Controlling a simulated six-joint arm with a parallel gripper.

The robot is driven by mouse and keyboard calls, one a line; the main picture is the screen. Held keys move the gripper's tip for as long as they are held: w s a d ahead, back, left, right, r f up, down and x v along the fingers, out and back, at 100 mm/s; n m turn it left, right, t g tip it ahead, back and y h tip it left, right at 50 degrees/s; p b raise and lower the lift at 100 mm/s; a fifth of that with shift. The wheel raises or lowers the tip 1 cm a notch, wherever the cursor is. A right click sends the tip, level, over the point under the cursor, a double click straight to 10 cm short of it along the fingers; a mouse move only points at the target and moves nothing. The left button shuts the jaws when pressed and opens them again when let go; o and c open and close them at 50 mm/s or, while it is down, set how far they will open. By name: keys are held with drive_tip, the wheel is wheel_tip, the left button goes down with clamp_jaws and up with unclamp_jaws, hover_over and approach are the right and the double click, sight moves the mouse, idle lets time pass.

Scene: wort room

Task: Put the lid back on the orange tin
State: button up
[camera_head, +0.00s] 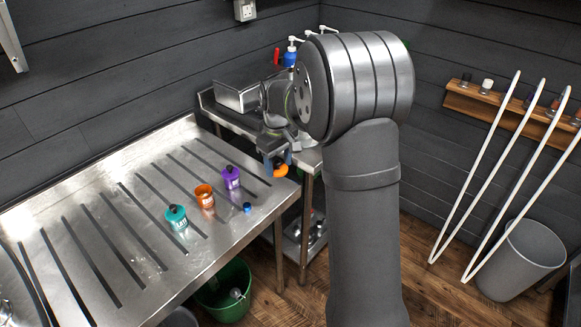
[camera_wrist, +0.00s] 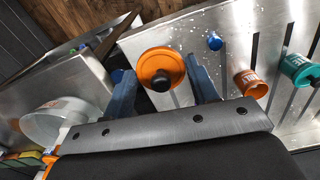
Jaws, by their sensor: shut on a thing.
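My gripper (camera_wrist: 163,82) has its two blue fingers on either side of an orange lid (camera_wrist: 161,64) with a dark knob, and is shut on it. In the head view my gripper (camera_head: 275,158) holds the lid (camera_head: 282,172) near the right end of the steel counter, right of the tins. The orange tin (camera_head: 204,197) stands open between the teal and purple tins. In the wrist view the orange tin (camera_wrist: 250,84) lies to the right of the lid, clear of my fingers. Part of my gripper is hidden by my arm in the head view.
A teal tin (camera_head: 176,216) and a purple tin (camera_head: 231,178) flank the orange tin closely. A small blue object (camera_head: 248,208) lies on the slotted steel counter (camera_head: 110,195) before them. A green bucket (camera_head: 226,296) stands below. The counter's left part is mostly clear.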

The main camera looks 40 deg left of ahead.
drive_tip(key=s+a+n, duration=0.5)
drive_tip(key=s+a, duration=1.1)
drive_tip(key=shift+f, duration=2.75)
drive_tip(key=shift+f, duration=0.2)
drive_tip(key=o, duration=1.5)
drive_tip(key=shift+r, duration=0.1)
wheel_tip(320, 180, up, 7)
